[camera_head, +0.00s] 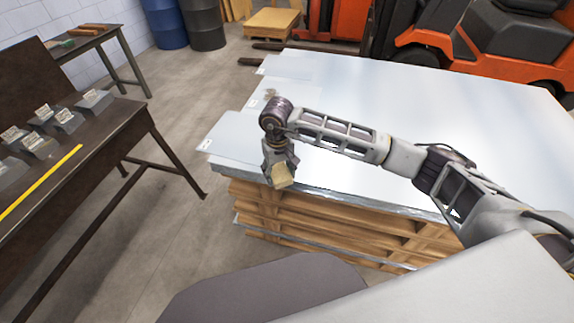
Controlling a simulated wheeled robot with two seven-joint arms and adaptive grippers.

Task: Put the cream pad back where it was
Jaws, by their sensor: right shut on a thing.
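The cream pad (282,177) is a small pale block at the end of my right gripper (280,167). My right gripper points downward and is shut on the pad. In the picture it is over the near left corner of the stack of metal sheets (400,110). I cannot tell how high the pad is above the sheets, or whether it is beside their edge. My left gripper is not in view.
A dark workbench (125,125) at the left holds several grey blocks with labels (40,144) and a yellow strip (40,184). Wooden pallets (330,232) lie under the sheets. An orange forklift (480,50) and blue barrel (165,25) stand behind. Floor between bench and stack is clear.

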